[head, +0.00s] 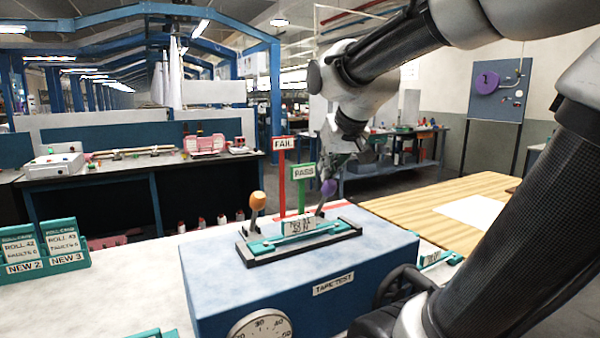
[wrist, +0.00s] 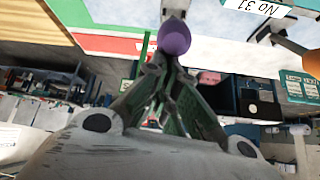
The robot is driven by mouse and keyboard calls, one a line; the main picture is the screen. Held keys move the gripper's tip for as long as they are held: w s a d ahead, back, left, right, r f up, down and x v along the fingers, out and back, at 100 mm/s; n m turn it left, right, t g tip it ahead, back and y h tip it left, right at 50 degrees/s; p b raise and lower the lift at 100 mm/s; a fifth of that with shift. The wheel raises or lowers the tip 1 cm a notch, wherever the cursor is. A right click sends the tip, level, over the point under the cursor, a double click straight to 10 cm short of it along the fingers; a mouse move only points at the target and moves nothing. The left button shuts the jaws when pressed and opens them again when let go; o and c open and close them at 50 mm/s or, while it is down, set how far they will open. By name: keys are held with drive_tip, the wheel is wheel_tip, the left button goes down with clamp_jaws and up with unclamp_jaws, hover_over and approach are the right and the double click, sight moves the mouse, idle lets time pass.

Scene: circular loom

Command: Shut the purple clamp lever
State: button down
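The purple clamp lever (head: 329,187) stands raised, leaning a little right, at the right end of the clamp fixture (head: 300,240) on the blue tape test box. My gripper (head: 332,166) points down just above its knob in the head view. In the wrist view the purple knob (wrist: 174,37) sits just beyond my fingertips (wrist: 162,62), which are drawn together with nothing visible between them. I cannot tell whether they touch the knob.
An orange-knobbed lever (head: 257,201) stands at the fixture's left end. Red FAIL (head: 284,144) and green PASS (head: 303,174) signs rise close behind the fixture. A dial (head: 262,326) is on the box front. Teal roll card holders (head: 45,245) stand at the left.

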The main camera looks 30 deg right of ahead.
drive_tip(key=shift+s+f, duration=0.25)
drive_tip(key=shift+f, duration=0.15)
drive_tip(key=w+r, duration=0.3)
drive_tip(key=w, duration=0.1)
drive_tip(key=s+r, duration=0.6)
drive_tip(key=s, duration=0.1)
drive_tip(key=shift+s, duration=0.4)
drive_tip(key=shift+r, duration=0.1)
